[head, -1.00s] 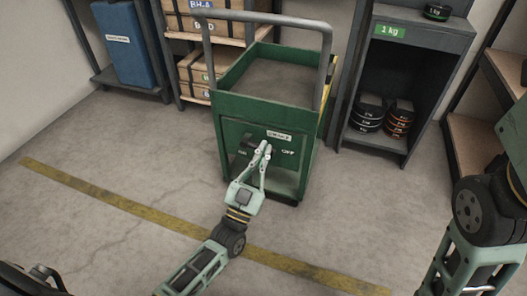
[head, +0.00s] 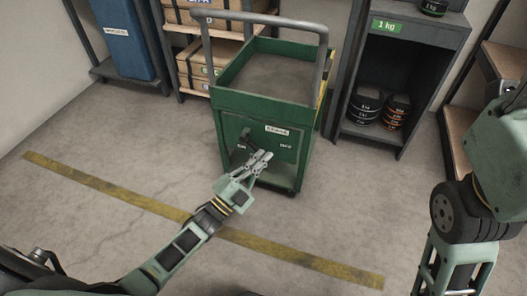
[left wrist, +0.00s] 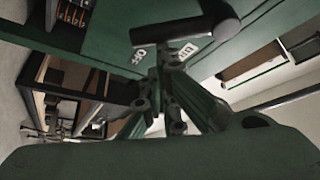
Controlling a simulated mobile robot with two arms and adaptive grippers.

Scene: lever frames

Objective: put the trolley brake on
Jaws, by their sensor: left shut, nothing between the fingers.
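The green trolley (head: 258,103) stands upright with its front panel facing me. The panel has a brake label (head: 277,130), with ON marked on the left and OFF (head: 286,147) on the right. The dark brake lever (head: 243,139) shows at the panel's left part, near the ON mark; its exact angle is hard to tell. My left gripper (head: 264,157) is shut and empty, just below and right of the lever. In the left wrist view the lever (left wrist: 190,32) crosses above the closed fingers. My right gripper is out of view.
A grey shelf (head: 405,40) with black and orange weights stands right of the trolley. Wooden boxes on shelves (head: 197,62) and a blue bin (head: 122,40) stand behind left. The floor in front is clear, crossed by a yellow line (head: 110,190).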

